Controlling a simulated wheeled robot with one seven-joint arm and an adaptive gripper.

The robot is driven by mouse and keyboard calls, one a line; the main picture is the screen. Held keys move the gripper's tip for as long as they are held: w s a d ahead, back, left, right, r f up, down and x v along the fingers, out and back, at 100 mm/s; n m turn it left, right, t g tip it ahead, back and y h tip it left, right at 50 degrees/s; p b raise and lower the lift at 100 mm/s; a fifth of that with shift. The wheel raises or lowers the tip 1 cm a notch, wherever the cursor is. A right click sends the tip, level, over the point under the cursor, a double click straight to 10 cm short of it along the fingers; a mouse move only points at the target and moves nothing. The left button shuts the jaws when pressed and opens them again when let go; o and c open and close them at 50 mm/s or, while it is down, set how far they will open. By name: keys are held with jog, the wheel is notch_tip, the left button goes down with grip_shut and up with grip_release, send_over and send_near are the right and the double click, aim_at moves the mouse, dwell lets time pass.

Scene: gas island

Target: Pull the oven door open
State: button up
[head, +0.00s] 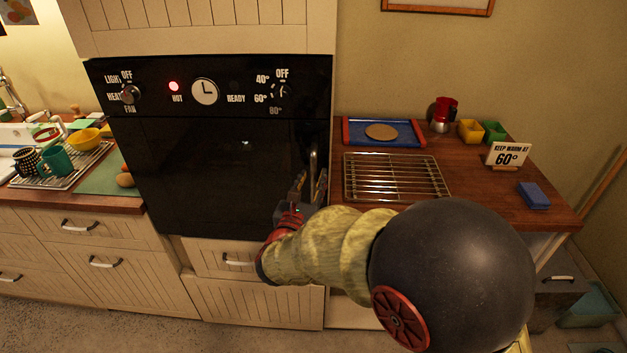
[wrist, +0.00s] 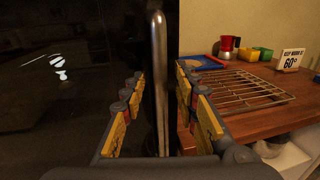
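The black oven door (head: 200,170) looks shut, set in the cabinet below the control panel (head: 205,85). Its upright metal handle (head: 313,165) is at the door's right edge; it also shows in the wrist view (wrist: 159,75). My gripper (head: 306,186) is at the lower part of the handle. In the wrist view, my gripper (wrist: 158,100) has its fingers apart, one on each side of the handle, with gaps between the pads and the bar. The handle's lower end is hidden behind the gripper's body.
The wooden counter (head: 460,205) to the right holds a wire rack (head: 395,177), a blue tray (head: 383,132), a red pot (head: 443,112), a "KEEP WARM AT 60°" sign (head: 508,156) and a blue sponge (head: 533,195). Drawers (head: 235,262) lie below the oven. A red HOT light glows.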

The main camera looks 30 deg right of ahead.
jog(key=shift+w+d, duration=0.45)
jog(key=c, duration=0.4)
jog(key=c, duration=0.3)
grip_shut()
